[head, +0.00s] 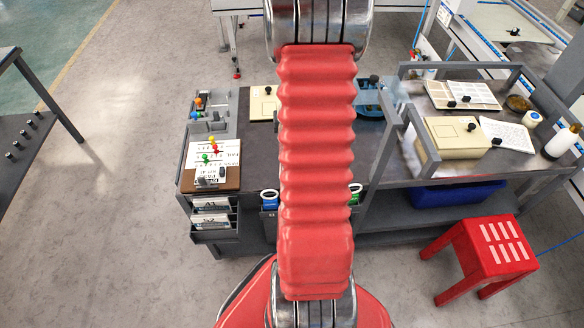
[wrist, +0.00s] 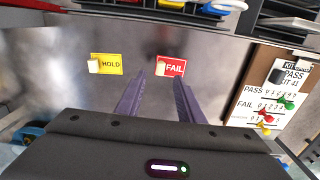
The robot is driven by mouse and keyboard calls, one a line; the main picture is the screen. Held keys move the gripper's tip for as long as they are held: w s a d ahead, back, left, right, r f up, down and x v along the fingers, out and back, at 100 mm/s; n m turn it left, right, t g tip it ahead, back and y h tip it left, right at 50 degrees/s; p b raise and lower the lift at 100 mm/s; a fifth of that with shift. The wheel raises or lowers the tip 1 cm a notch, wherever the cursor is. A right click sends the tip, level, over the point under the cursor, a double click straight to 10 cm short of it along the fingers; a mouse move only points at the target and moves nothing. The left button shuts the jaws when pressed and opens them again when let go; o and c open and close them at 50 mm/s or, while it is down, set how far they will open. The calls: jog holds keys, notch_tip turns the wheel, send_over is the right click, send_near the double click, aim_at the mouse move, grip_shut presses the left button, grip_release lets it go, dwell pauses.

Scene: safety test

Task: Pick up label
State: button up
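In the wrist view a yellow HOLD label (wrist: 107,64) with a pale knob at its left end lies on the grey bench top. A red FAIL label (wrist: 171,66), also with a pale knob at its left, lies to its right. My gripper (wrist: 160,84) is open, its two dark fingers apart with nothing between them. The fingertips are just short of the FAIL label in the picture; the right one overlaps its lower edge, and I cannot tell if they touch. In the head view my red arm hides the gripper and both labels.
A brown board (head: 212,181) with coloured pegs stands at the bench's left; it also shows in the wrist view (wrist: 262,95). A rack with small tools (head: 212,115) is behind it. A side bench holds a beige box (head: 455,139). A red stool (head: 487,255) stands front right.

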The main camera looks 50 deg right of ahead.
jog(key=shift+a+f, duration=0.1)
jog(key=shift+f, duration=2.5)
jog(key=shift+c, duration=0.3)
grip_shut()
